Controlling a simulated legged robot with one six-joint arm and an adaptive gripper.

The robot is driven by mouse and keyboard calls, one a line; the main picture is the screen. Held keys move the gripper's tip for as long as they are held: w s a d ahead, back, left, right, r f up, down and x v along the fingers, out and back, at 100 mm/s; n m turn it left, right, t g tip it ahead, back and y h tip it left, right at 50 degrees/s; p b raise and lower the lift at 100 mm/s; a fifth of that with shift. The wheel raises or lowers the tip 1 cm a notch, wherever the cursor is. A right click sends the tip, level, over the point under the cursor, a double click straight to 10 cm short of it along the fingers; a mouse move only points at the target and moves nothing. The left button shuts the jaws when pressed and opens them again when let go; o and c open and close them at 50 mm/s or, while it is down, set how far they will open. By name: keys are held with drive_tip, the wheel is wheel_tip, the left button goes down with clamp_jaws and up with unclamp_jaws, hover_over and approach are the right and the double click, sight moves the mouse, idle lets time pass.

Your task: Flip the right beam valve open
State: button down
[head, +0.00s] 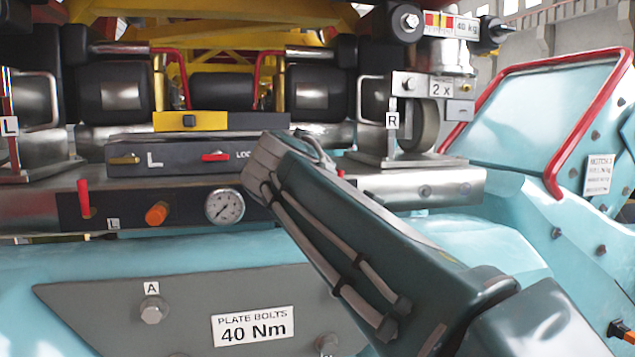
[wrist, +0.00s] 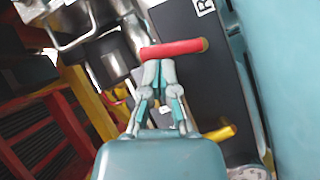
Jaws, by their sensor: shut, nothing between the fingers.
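The right beam valve's red handle (wrist: 172,48) shows in the wrist view, close to an "R" label on the dark panel (wrist: 190,75). It lies across the panel's long direction, with its pivot end at the right. My gripper (wrist: 158,66) is shut and empty, its fingertips right at the handle's lower side; I cannot tell whether they touch. In the head view my arm covers most of this valve, and my fingers are hidden. The left valve's red handle (head: 84,198) stands upright beside an "L" label.
A yellow-orange knob (wrist: 222,133) sticks out of the panel below the handle in the wrist view. The head view shows a pressure gauge (head: 225,205), an orange knob (head: 157,213) and a dark box with a red lever (head: 215,155). A red rail (head: 552,180) stands at right.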

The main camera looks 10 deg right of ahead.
drive_tip(key=shift+d+r+m+g+y, duration=0.1)
drive_tip(key=shift+d+m+g+y, duration=0.3)
drive_tip(key=shift+d+m+y, duration=0.45)
drive_tip(key=shift+d+m+g+y, duration=0.35)
drive_tip(key=shift+m+y, duration=0.3)
drive_tip(key=shift+m, duration=0.3)
drive_tip(key=shift+d+f+m+y, duration=0.35)
drive_tip(key=shift+d+m+y, duration=0.25)
drive_tip(key=shift+m+y, duration=0.15)
drive_tip(key=shift+d+f+m+y, duration=0.4)
drive_tip(key=shift+d+m+y, duration=0.15)
drive_tip(key=shift+m+y, duration=0.45)
drive_tip(key=shift+a, duration=0.1)
drive_tip(key=shift+r, duration=0.1)
drive_tip(key=shift+r, duration=0.7)
